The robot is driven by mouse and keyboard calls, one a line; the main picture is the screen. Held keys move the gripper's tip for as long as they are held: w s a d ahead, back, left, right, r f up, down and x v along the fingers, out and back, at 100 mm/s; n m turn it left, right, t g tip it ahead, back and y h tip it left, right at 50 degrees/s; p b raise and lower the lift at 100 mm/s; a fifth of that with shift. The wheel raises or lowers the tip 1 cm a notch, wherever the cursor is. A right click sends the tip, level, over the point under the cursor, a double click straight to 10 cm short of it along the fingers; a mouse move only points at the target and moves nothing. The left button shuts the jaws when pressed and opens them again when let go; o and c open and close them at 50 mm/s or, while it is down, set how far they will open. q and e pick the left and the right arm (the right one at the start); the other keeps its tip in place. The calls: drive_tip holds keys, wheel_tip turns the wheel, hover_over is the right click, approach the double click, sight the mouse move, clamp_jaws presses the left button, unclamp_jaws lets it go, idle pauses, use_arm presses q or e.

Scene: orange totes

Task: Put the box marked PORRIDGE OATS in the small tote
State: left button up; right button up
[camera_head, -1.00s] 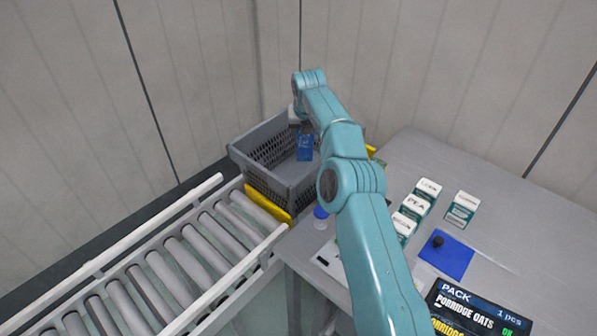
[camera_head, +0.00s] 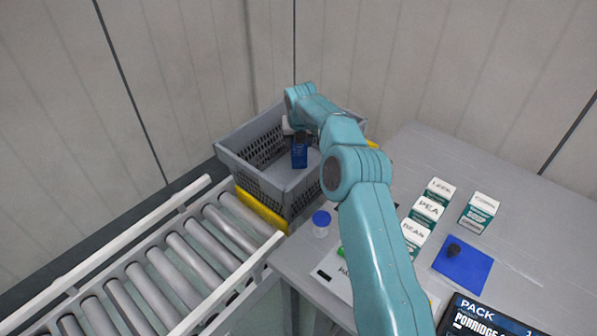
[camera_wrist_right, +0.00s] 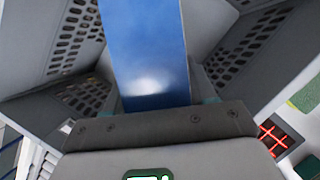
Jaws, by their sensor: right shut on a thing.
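A blue box (camera_head: 299,155) hangs upright inside a grey mesh-sided tote (camera_head: 246,170) at the end of the conveyor. Its marking is too small to read. My right gripper (camera_head: 299,140) is shut on the top of this box, reaching down over the tote. In the right wrist view the blue box (camera_wrist_right: 148,50) fills the middle, with the tote's perforated walls (camera_wrist_right: 75,40) on both sides. I cannot tell whether the box touches the tote floor. My left gripper is not in view.
White-and-green cartons (camera_head: 427,210) stand on the grey table, beside a blue mat (camera_head: 470,268) with a dark knob-like thing. A blue-capped jar (camera_head: 321,222) is near the tote. A screen (camera_head: 485,318) reads PACK PORRIDGE OATS. A roller conveyor (camera_head: 170,260) runs left.

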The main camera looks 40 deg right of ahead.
sight(300, 165)
drive_tip(key=f, duration=0.1)
drive_tip(key=s+f, duration=0.1)
drive_tip(key=f, duration=0.1)
drive_tip(key=shift+s+a, duration=0.15)
drive_tip(key=shift+s, duration=0.2)
drive_tip(key=f, duration=0.2)
drive_tip(key=w+f, duration=0.1)
drive_tip(key=f, duration=0.1)
drive_tip(key=shift+f+p, duration=0.35)
drive_tip(key=shift+f, duration=0.05)
drive_tip(key=shift+s+f, duration=0.2)
drive_tip(key=shift+s, duration=0.1)
drive_tip(key=shift+w+f, duration=0.3)
drive_tip(key=shift+w, duration=0.05)
drive_tip(key=shift+f, duration=0.1)
drive_tip(key=shift+s+f+b, duration=0.1)
drive_tip(key=shift+s+b, duration=0.2)
drive_tip(key=shift+b, duration=0.05)
drive_tip(key=shift+w+f, duration=0.1)
drive_tip(key=shift+f, duration=0.1)
drive_tip(key=shift+w+f, duration=0.1)
drive_tip(key=shift+w, duration=0.05)
drive_tip(key=o, duration=1.1)
drive_tip(key=shift+o, duration=1.3)
drive_tip(key=shift+s, duration=0.2)
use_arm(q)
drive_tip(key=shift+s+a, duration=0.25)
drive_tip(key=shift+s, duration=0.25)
use_arm(e)
drive_tip(key=shift+w, duration=0.1)
